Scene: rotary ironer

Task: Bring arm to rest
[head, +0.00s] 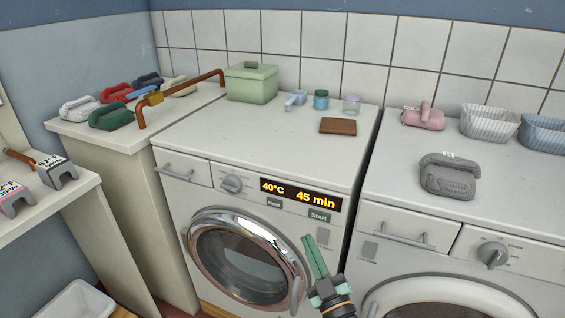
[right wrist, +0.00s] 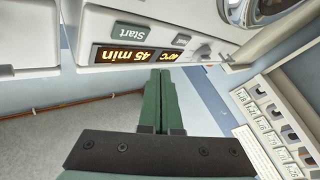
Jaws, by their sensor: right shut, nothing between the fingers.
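My right gripper (head: 314,256) is in front of the white washing machine (head: 270,165) in the middle of the head view. Its green fingers are shut together with nothing between them. The fingers point up towards the Start button (head: 319,215) and look apart from it. In the right wrist view the shut fingers (right wrist: 160,80) show below the lit display (right wrist: 135,54), which reads 45 min. The display (head: 300,194) also reads 40°C in the head view. The round door (head: 243,258) of this machine looks closed. My left gripper is not in view.
A second machine (head: 440,215) stands right, with a grey folded item (head: 447,177) and baskets (head: 489,124) on top. A green box (head: 250,83) and a brown block (head: 338,126) stand on the middle machine.

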